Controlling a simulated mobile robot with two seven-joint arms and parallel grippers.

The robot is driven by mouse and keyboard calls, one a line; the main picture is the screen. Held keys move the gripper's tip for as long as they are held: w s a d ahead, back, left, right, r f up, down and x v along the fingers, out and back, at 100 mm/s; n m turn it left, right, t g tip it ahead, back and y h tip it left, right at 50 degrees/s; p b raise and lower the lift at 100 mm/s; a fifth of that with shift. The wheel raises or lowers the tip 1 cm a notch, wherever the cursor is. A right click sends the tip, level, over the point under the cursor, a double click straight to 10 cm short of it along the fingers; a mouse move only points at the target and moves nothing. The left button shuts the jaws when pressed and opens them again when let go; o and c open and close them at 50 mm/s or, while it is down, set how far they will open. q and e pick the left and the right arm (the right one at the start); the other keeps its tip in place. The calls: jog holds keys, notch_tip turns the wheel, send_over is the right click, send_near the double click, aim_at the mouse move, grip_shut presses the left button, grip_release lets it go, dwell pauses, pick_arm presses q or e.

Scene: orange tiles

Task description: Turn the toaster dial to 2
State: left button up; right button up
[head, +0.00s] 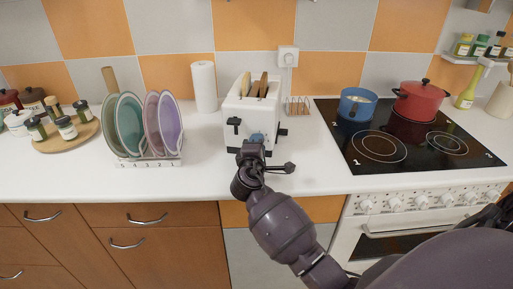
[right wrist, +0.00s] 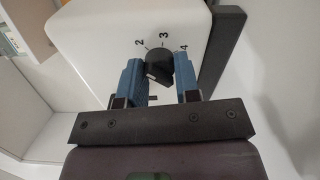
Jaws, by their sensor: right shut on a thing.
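The white toaster (head: 238,112) stands on the counter with two bread slices in its top slots and black levers on its front. In the right wrist view its face (right wrist: 100,30) shows the numbers 2, 3 and 4 around a black dial (right wrist: 158,66). My right gripper (right wrist: 157,76) is shut on the dial, one blue finger on each side. In the head view the right gripper (head: 257,139) is against the toaster's lower front and hides the dial. I cannot tell exactly which number the dial points to. My left gripper is not in view.
A plate rack (head: 148,161) with several plates is left of the toaster, and a paper towel roll (head: 204,87) is behind-left.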

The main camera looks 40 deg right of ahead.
jog(key=shift+f+m+b, duration=0.15)
jog(key=shift+m+b, duration=0.15)
jog(key=shift+m, duration=0.3)
jog(key=o, duration=0.9)
jog(key=shift+s+a, duration=0.1)
jog(key=v, duration=1)
jog(key=shift+s+a, duration=0.2)
